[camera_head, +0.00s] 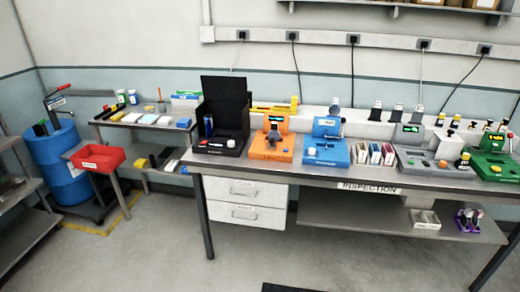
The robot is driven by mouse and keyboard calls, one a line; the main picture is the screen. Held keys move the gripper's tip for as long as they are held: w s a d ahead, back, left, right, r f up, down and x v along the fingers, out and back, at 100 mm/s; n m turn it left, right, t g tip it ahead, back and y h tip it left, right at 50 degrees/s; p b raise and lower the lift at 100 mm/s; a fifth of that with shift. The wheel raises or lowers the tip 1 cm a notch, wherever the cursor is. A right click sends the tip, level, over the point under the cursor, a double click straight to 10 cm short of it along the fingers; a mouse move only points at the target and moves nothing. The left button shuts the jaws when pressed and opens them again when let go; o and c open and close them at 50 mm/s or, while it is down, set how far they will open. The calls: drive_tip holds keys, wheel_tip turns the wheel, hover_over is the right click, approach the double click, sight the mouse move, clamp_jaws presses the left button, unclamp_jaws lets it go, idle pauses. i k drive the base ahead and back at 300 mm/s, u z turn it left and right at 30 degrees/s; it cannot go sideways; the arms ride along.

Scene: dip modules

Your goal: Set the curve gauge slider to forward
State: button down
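Several bench devices stand in a row on the workbench (345,168): a black box with a raised lid (225,102), an orange device (270,148), a blue device (326,150), a grey device (425,160) and a green device (488,166). The orange, blue, grey and green ones have small lit displays. Their labels are too small to read, so I cannot tell which one is the curve gauge. No slider or its position can be made out. My gripper is not in view.
A white drawer unit (246,202) hangs under the bench's left end. Small coloured boxes (375,154) stand between the blue and grey devices. A side table (135,122), red bin (98,158) and blue barrel (63,150) are at left. The floor in front (330,240) is mostly clear.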

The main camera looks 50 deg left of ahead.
sight(271, 145)
drive_tip(key=u, duration=1.3)
drive_tip(key=i, duration=1)
drive_tip(key=z, duration=0.05)
